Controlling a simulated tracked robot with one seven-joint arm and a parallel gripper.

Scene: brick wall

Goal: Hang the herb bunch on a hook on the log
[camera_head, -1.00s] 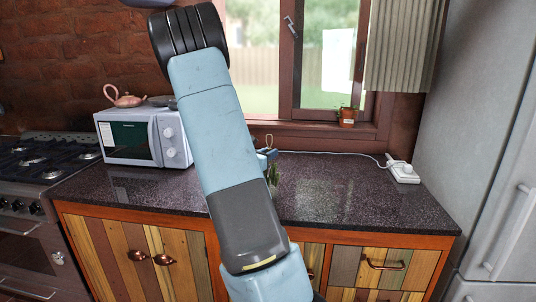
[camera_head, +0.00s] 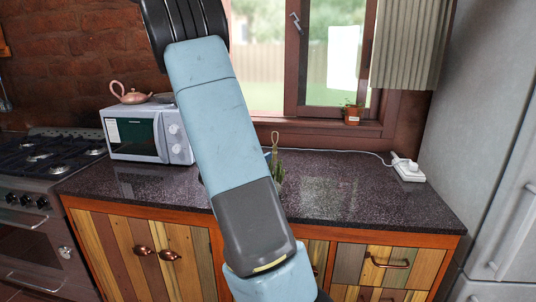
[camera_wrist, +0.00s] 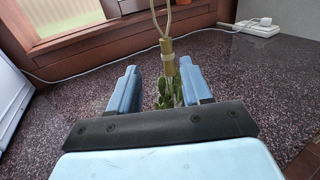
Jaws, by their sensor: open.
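The herb bunch (camera_head: 276,165) is upright over the dark countertop, partly hidden behind my arm, with its twine loop at the top. In the wrist view the green herb bunch (camera_wrist: 171,82) has a tan tied neck and a loop running up out of the frame. My gripper (camera_wrist: 160,76) is open, its two blue fingers on either side of the bunch in the picture. The bunch appears between or just beyond the fingertips; I cannot tell which, and I see no grip on it. The log and its hooks are not in view.
A microwave (camera_head: 148,134) with a pink teapot (camera_head: 130,95) stands left, beside the stove (camera_head: 40,155). A white power strip (camera_head: 407,170) with a cable lies at right. A small potted plant (camera_head: 352,115) is on the windowsill. The countertop (camera_head: 340,190) right of the bunch is clear.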

